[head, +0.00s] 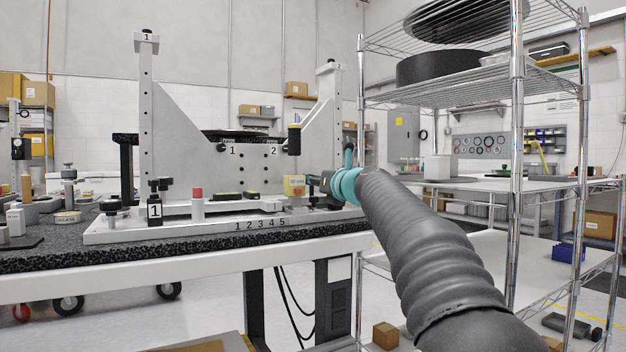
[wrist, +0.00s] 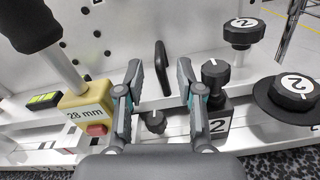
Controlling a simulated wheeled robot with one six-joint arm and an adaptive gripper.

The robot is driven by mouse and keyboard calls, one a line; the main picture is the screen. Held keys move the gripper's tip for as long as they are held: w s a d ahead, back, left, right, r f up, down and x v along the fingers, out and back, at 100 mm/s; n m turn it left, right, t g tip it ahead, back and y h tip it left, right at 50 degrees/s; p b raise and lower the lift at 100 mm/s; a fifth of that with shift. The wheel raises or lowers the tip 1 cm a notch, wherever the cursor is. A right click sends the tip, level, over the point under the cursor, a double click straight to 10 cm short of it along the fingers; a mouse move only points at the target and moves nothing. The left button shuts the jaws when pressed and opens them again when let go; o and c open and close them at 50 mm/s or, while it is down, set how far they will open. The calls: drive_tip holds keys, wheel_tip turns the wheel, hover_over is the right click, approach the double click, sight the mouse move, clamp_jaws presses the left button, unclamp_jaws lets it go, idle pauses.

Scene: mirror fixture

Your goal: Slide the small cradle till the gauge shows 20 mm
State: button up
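The yellow gauge (wrist: 88,103) reads 28 mm in the wrist view and has a red button on its front. In the head view the gauge (head: 294,186) sits low on the white fixture's right side, below a black grip. My gripper (wrist: 158,70) is open and empty, right of the gauge. A black oblong handle (wrist: 162,68) shows between its fingers, with no clear contact. A small black knob (wrist: 155,122) lies nearer, between the finger bases. My gripper (head: 316,183) shows small in the head view. I cannot tell which part is the small cradle.
A black knob on a block marked 2 (wrist: 217,122) stands close right of the fingers. Larger black knobs (wrist: 293,92) are farther right. The white fixture base (head: 180,231) bears digits along its front edge. A wire shelf (head: 440,92) stands right of the bench.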

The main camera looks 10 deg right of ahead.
drive_tip(key=shift+x, duration=0.95)
clamp_jaws()
drive_tip(key=shift+d+r+p, duration=0.1)
drive_tip(key=shift+p, duration=0.2)
drive_tip(key=shift+d+r+p, duration=0.1)
drive_tip(key=shift+d+p, duration=0.05)
drive_tip(key=shift+p, duration=0.15)
drive_tip(key=shift+w+d, duration=0.1)
drive_tip(key=shift+d, duration=0.15)
unclamp_jaws()
drive_tip(key=shift+a, duration=0.1)
drive_tip(key=shift+f, duration=0.25)
